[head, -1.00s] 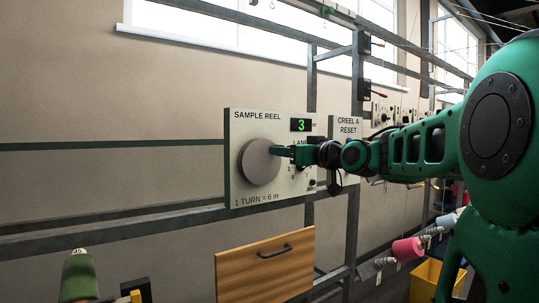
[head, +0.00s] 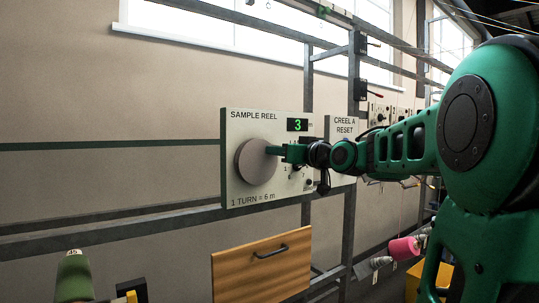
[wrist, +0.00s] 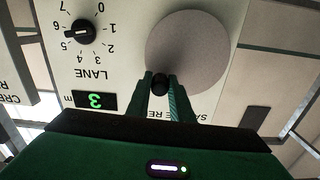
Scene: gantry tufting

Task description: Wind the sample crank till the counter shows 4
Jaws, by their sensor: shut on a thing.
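The sample reel panel (head: 240,190) is a pale board fixed to the frame, marked "1 TURN = 6 m". Its counter (head: 297,125) shows a green 3; it also shows upside down in the wrist view (wrist: 95,101). The crank is a round grey-brown disc (head: 253,162), seen in the wrist view (wrist: 187,60) with a dark knob (wrist: 160,84) near its edge. My gripper (head: 276,151) reaches in from the right. In the wrist view my gripper (wrist: 161,92) is shut on the dark knob, with a finger on either side.
A lane dial (wrist: 82,32) sits beside the disc on the same panel. The Creel A reset panel (head: 345,130) stands just right of it. A wooden drawer front (head: 262,268) with a dark handle is below. A green cone (head: 74,277) stands at the lower left.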

